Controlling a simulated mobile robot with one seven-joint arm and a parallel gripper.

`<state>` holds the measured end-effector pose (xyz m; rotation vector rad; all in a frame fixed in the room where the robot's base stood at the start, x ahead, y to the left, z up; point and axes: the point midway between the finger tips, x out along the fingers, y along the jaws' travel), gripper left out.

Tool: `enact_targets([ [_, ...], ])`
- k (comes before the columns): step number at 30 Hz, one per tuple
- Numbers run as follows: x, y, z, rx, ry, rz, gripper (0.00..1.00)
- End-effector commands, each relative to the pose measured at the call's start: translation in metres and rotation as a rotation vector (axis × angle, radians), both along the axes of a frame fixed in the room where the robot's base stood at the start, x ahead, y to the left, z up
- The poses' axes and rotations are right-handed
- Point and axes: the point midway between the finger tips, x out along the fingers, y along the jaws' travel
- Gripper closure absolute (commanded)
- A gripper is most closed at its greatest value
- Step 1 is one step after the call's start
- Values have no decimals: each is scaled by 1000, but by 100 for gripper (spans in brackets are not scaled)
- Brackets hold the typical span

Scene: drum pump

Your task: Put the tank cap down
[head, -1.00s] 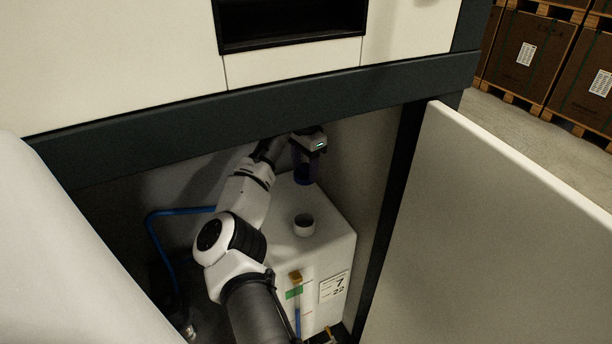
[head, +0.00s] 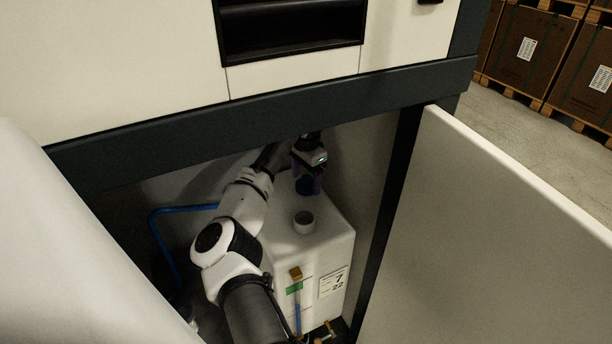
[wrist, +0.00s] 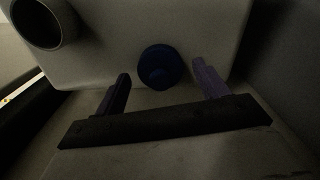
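The blue tank cap (wrist: 160,66) shows in the wrist view between and just beyond the two fingertips, with a gap on each side. It appears to rest on the white tank's top, though contact is hard to tell in the dim light. My gripper (wrist: 163,84) is open, with its purple fingers spread wider than the cap. In the head view the blue cap (head: 309,187) shows below my gripper, behind the tank's open neck (head: 303,223). The fingers are small and dark there. The white tank (head: 325,235) stands inside the cabinet.
The tank's round neck (wrist: 38,22) shows at upper left in the wrist view. The cabinet's dark upper beam (head: 260,115) hangs over the arm. An open door panel (head: 490,240) stands to the right. A blue hose (head: 158,235) runs left of the arm.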

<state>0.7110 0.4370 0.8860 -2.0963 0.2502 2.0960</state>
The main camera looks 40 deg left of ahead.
Motion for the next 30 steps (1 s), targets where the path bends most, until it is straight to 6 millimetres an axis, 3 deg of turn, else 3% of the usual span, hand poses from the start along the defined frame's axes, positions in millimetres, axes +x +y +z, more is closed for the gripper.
enact_targets([
  [11,0,0,5,1,0,0,26],
  [22,1,0,64,1,-1,-1,26],
  [30,0,0,78,-1,0,1,26],
])
